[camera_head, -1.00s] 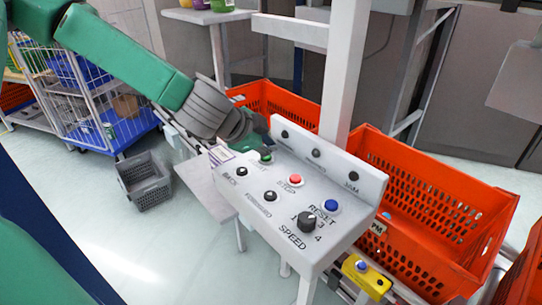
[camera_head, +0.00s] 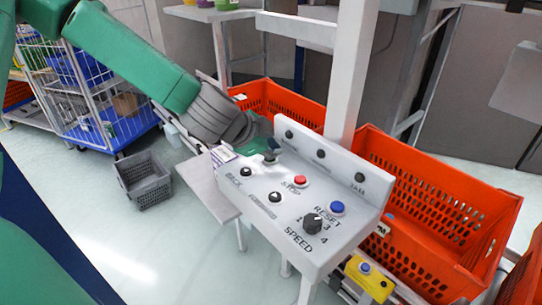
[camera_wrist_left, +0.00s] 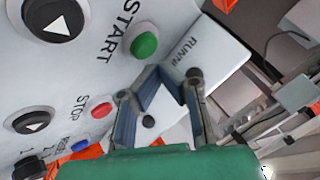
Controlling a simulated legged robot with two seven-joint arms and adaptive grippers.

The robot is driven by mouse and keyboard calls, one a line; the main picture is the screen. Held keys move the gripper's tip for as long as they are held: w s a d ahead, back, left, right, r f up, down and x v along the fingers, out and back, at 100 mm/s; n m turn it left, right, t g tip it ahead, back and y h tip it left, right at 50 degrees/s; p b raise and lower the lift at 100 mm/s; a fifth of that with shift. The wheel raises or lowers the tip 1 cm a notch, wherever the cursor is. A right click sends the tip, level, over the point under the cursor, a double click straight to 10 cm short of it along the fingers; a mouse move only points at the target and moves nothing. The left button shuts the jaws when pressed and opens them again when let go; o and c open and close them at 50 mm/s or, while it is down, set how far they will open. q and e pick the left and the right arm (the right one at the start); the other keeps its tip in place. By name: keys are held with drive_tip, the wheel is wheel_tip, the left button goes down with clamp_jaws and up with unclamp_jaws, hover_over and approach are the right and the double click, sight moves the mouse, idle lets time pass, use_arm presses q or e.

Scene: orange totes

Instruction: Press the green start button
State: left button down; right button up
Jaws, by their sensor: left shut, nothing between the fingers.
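The white control panel (camera_head: 262,205) stands in the middle of the head view, with its buttons on a sloping top. My left gripper (camera_head: 271,149) is shut and empty over the far left corner of the panel, at the start button's place. It hides the green button there. In the left wrist view, the green start button (camera_wrist_left: 144,45) shows clearly beside the word START. My left gripper (camera_wrist_left: 172,78) is just right of and below it in that picture. I cannot tell whether the fingers touch the panel. My right gripper is not in view.
The panel also carries a red stop button (camera_head: 300,181), a blue reset button (camera_head: 337,208), a black speed knob (camera_head: 312,224) and black buttons. A white post (camera_head: 350,75) rises behind it. Orange totes (camera_head: 462,225) stand behind and right. A grey basket (camera_head: 146,184) is on the floor.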

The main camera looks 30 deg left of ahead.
use_arm(q)
drive_tip(key=shift+a+f, duration=0.1)
drive_tip(key=shift+a, duration=0.35)
drive_tip(key=shift+d, duration=0.9)
drive_tip(key=shift+a+f, duration=0.5)
drive_tip(key=shift+a, duration=0.25)
drive_tip(key=shift+d+b, duration=0.3)
drive_tip(key=shift+d, duration=0.3)
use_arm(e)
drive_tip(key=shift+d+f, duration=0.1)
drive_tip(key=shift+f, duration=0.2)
